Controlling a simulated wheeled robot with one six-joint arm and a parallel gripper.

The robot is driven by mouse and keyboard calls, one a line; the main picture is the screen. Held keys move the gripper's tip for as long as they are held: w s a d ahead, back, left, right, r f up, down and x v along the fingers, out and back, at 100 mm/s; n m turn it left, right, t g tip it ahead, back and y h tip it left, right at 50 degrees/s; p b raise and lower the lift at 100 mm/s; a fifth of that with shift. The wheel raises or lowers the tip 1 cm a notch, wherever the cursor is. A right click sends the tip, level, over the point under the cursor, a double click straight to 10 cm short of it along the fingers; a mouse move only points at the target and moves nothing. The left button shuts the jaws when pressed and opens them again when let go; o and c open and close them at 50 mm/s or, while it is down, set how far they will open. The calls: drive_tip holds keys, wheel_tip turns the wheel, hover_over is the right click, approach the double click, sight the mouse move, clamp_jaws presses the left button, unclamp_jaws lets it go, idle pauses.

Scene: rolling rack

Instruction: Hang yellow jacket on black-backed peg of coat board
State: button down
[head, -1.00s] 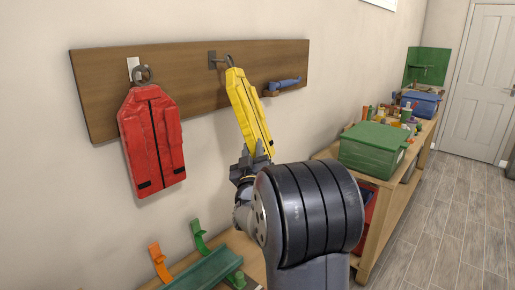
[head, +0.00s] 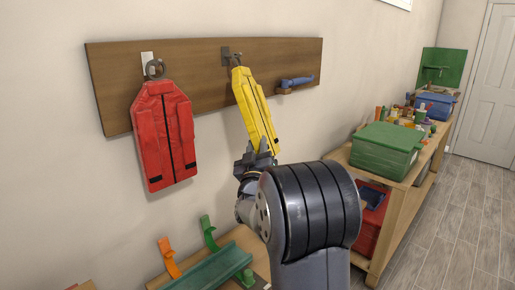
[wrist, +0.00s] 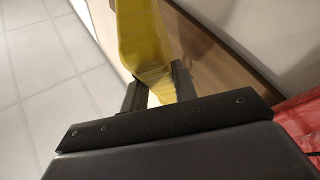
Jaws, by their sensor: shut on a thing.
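The yellow jacket (head: 256,108) hangs slightly tilted in front of the coat board (head: 190,66). My gripper (head: 256,157) is shut on its lower end. In the wrist view the yellow jacket (wrist: 143,40) sits between the two fingers of my gripper (wrist: 158,94). The black-backed peg (head: 226,56) is right by the jacket's top loop, which overlaps the peg's tip in the head view. I cannot tell whether the loop is around the peg or only in front of it.
A red jacket (head: 163,136) hangs on the white-backed peg to the left. A blue item (head: 297,82) is on a peg to the right. Below are a green tray (head: 207,268) and upright orange and green pieces. A bench with a green-lidded box (head: 385,150) stands at right.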

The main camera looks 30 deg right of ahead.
idle(0.4)
drive_tip(key=c, duration=1.1)
unclamp_jaws()
drive_tip(key=shift+o, duration=0.2)
drive_tip(key=shift+f, duration=0.1)
drive_tip(key=shift+s+a+f, duration=0.2)
drive_tip(key=shift+s+f, duration=0.05)
drive_tip(key=shift+s, duration=0.1)
drive_tip(key=b+v, duration=0.3)
drive_tip(key=v, duration=0.6)
drive_tip(key=shift+s+a, duration=0.25)
drive_tip(key=shift+s, duration=0.15)
